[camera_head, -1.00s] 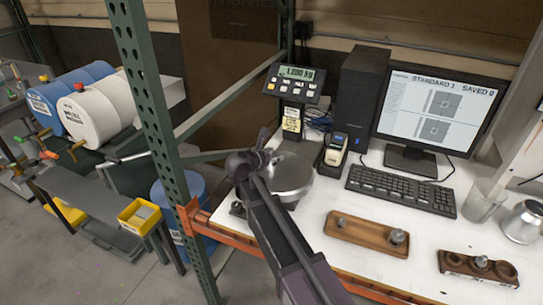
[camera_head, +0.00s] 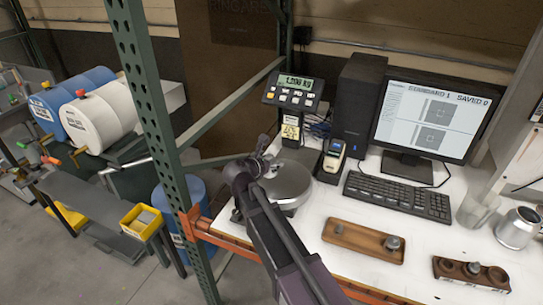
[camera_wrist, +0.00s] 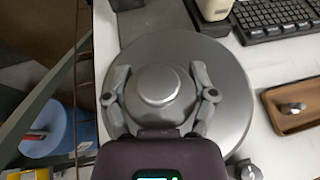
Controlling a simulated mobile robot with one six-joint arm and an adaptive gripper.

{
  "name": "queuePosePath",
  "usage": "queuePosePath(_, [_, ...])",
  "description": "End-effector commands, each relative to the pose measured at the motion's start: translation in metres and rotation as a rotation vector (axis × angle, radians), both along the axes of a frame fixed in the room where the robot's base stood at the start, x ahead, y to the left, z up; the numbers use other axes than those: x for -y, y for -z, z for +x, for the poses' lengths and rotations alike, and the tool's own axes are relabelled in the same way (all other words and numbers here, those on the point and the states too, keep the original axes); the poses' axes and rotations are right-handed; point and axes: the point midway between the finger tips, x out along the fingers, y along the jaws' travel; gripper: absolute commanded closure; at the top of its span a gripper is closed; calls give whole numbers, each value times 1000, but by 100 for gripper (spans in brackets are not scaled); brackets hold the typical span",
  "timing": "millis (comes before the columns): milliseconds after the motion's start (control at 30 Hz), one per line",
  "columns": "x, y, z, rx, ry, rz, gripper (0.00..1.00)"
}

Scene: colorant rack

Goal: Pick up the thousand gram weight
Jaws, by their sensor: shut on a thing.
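A large grey metal weight with a round raised knob (camera_wrist: 158,86) stands on the round metal scale pan (camera_wrist: 232,112). No mass marking is readable on it. My gripper (camera_wrist: 160,72) has a finger on each side of the weight and is shut on it, seen from above in the wrist view. In the head view my gripper (camera_head: 258,163) is over the left part of the pan (camera_head: 290,188), and my arm hides the weight. I cannot tell whether the weight is clear of the pan.
The scale display (camera_head: 294,84) stands behind. A wooden tray (camera_head: 350,238) and a dark weight block (camera_head: 455,270) hold small weights at right. A keyboard (camera_head: 398,195), monitor (camera_head: 437,112) and label device (camera_head: 332,158) stand behind. A green rack post (camera_head: 155,120) rises at left.

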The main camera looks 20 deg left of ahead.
Motion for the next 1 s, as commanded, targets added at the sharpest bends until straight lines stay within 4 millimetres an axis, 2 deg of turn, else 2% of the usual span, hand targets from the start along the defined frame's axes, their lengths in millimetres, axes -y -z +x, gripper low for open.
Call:
queuePosePath(33, [6, -2, -12, 2, -2, -2, 88])
queuePosePath(200, [18, -6, -44, 2, -3, -3, 88])
queuePosePath(500, [35, -10, -92, 2, -1, -1, 88])
queuePosePath(700, [40, -12, -108, 2, -2, -2, 88])
queuePosePath(1000, [42, -12, -116, 2, -2, -2, 88])
